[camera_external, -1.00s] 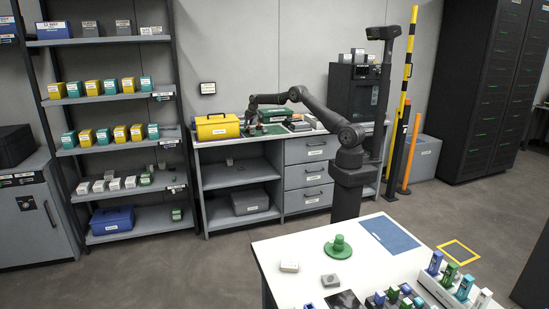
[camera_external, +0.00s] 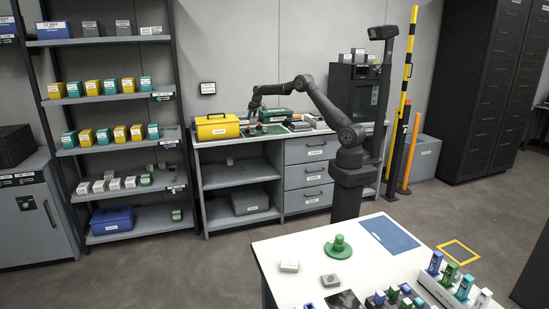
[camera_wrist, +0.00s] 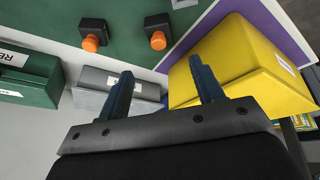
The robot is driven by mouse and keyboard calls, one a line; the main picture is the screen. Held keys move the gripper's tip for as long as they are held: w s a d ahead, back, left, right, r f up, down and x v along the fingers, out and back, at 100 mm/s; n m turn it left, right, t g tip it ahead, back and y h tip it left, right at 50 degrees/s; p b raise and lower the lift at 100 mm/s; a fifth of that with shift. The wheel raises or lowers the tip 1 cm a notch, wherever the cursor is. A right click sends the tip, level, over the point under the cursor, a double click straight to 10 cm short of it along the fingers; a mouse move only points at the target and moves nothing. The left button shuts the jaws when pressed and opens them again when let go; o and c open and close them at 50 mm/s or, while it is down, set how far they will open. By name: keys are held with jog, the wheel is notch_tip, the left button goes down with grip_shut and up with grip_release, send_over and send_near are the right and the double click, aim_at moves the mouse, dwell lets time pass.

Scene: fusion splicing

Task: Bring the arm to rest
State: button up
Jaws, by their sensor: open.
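My arm (camera_external: 318,100) reaches from its dark base behind the white table to the grey workbench at the back wall. My gripper (camera_external: 252,113) hangs above the bench top, between the yellow case and the green box. In the wrist view my gripper (camera_wrist: 160,85) is open, with its two dark blue fingers apart and nothing between them. Beyond the fingertips are a grey box (camera_wrist: 118,84), the yellow case (camera_wrist: 240,62) and a green mat (camera_wrist: 110,22) with two black blocks carrying orange knobs.
The yellow case (camera_external: 217,127) stands left of my gripper on the bench. A green box (camera_external: 275,115) is close on the right. A black cabinet (camera_external: 357,92) and a dark post stand right of the arm. The white table (camera_external: 290,250) holds several small items.

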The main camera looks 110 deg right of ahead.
jog(key=x, duration=1.1)
jog(key=shift+s, duration=0.1)
jog(key=r, duration=0.4)
jog(key=shift+s+r, duration=0.3)
jog(key=shift+r, duration=0.05)
jog(key=s+r, duration=0.7)
jog(key=s, duration=0.4)
notch_tip(320, 180, up, 5)
jog(key=n+t, duration=0.1)
jog(key=n, duration=0.2)
send_over(249, 127)
jog(key=w+a, duration=0.7)
jog(key=a, duration=0.2)
jog(key=w+a+n+y, duration=0.1)
jog(key=w+a+n, duration=0.2)
jog(key=w+a, duration=0.9)
jog(key=shift+w+a+f+t+y, duration=0.2)
jog(key=shift+w+f+t+y, duration=0.15)
jog(key=shift+w, duration=0.8)
jog(key=shift+r, duration=0.1)
jog(key=s+d+m+h, duration=0.1)
jog(key=s+d+m, duration=0.2)
jog(key=s+d, duration=1)
jog(key=s, duration=0.2)
jog(key=shift+s+d, duration=0.2)
jog(key=shift+s, duration=0.2)
